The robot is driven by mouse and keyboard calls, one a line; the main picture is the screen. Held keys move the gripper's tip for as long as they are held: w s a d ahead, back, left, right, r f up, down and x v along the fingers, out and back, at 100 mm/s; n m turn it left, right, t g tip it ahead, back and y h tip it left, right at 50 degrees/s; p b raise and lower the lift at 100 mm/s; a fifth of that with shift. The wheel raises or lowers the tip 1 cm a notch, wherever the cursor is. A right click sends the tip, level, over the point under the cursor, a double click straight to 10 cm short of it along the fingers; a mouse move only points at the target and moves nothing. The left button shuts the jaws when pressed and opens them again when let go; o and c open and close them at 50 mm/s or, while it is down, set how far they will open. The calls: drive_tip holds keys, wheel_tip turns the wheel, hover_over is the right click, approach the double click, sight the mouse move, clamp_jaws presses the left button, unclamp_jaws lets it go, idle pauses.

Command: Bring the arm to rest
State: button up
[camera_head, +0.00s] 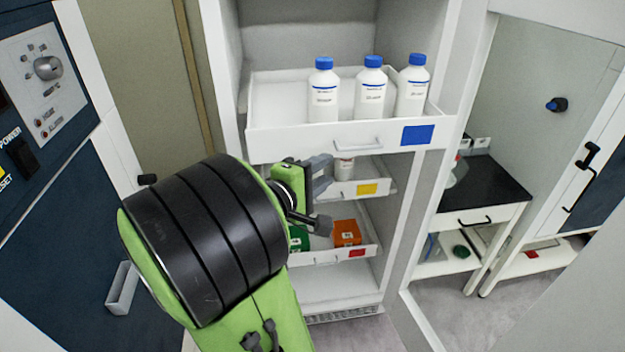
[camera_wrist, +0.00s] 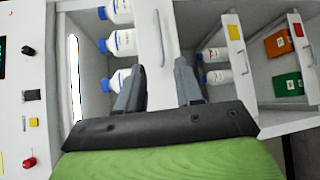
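My gripper (camera_head: 322,199) is in front of the open cabinet, beside the drawers below the top one. In the wrist view its two dark fingers (camera_wrist: 158,88) stand apart with nothing between them. My green and black arm covers the lower left of the cabinet in the head view.
The top drawer (camera_head: 283,142) is pulled out and holds three white bottles (camera_head: 323,97) with blue caps. A control panel (camera_head: 45,75) stands left; a dark-topped bench (camera_head: 480,185) stands right.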

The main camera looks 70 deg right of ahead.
drive_tip(key=v, duration=0.3)
idle(0.5)
drive_tip(key=w+a+f+m+t+y, duration=0.2)
drive_tip(key=w+a+f+t+y, duration=0.45)
drive_tip(key=a+f, duration=0.25)
drive_tip(key=s+a+r+n+t+y, duration=0.1)
drive_tip(key=a+n+t+y, duration=0.2)
drive_tip(key=a+y, duration=0.6)
drive_tip(key=a, duration=1.2)
drive_tip(key=shift+s+a+r, duration=0.2)
drive_tip(key=shift+a+r, duration=0.05)
drive_tip(key=shift+r, duration=0.15)
